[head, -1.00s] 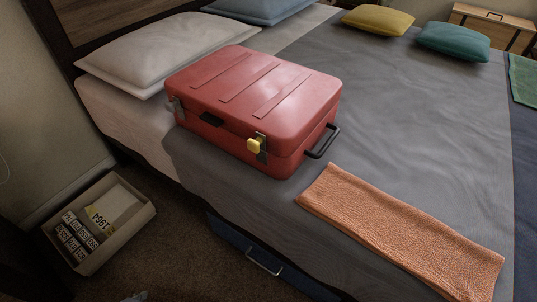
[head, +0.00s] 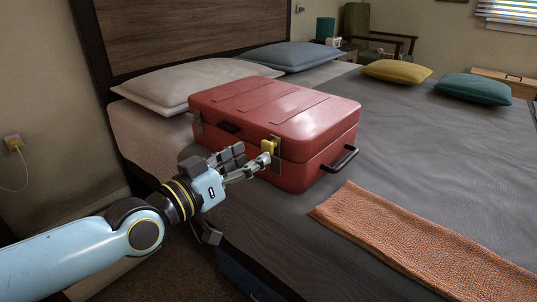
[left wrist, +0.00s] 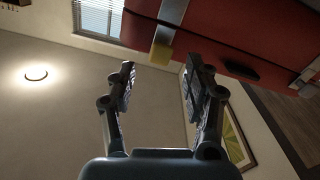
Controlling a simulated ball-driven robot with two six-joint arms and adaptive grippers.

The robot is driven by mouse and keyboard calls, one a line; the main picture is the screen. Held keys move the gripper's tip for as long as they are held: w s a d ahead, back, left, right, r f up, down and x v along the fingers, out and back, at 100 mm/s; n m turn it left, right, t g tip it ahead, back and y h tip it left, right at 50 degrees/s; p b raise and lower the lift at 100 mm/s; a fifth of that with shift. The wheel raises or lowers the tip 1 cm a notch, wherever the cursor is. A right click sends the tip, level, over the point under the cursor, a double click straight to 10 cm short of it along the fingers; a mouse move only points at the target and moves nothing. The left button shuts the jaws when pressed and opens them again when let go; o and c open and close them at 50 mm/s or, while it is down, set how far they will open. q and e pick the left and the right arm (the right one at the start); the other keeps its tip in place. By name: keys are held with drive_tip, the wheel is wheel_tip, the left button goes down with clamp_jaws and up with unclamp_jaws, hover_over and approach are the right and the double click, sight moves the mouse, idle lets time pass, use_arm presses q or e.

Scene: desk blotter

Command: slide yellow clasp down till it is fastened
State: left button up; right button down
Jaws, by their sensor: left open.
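A red suitcase (head: 300,112) lies flat on the bed with its lid down. The yellow clasp (head: 267,147) sits on a metal plate on its front, near the right corner; it shows in the left wrist view too (left wrist: 160,54). My left gripper (head: 252,160) is open at the front of the suitcase, its fingers pointing at the clasp. In the left wrist view my open, empty fingers (left wrist: 160,68) have the clasp ahead of and between their tips. Whether a finger touches it I cannot tell. My right gripper is not in view.
A black handle (head: 340,161) sticks out on the suitcase's right side, and a metal latch (head: 195,122) is at its left. An orange folded blanket (head: 420,240) lies to the right. Pillows (head: 195,84) are behind. The grey bedspread (head: 420,140) is clear right of the suitcase.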

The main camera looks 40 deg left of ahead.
sight(265, 149)
use_arm(q)
drive_tip(key=shift+w+d+b, duration=0.15)
drive_tip(key=shift+w+b, duration=0.1)
drive_tip(key=shift+w, duration=1.15)
drive_tip(key=shift+w+d+b, duration=0.1)
drive_tip(key=shift+w+b, duration=0.15)
drive_tip(key=shift+w, duration=1.1)
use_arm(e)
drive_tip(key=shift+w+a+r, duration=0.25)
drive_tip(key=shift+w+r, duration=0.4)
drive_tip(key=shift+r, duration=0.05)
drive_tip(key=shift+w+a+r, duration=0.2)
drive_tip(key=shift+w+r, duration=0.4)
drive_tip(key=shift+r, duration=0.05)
use_arm(q)
clamp_jaws()
drive_tip(key=shift+f, duration=0.1)
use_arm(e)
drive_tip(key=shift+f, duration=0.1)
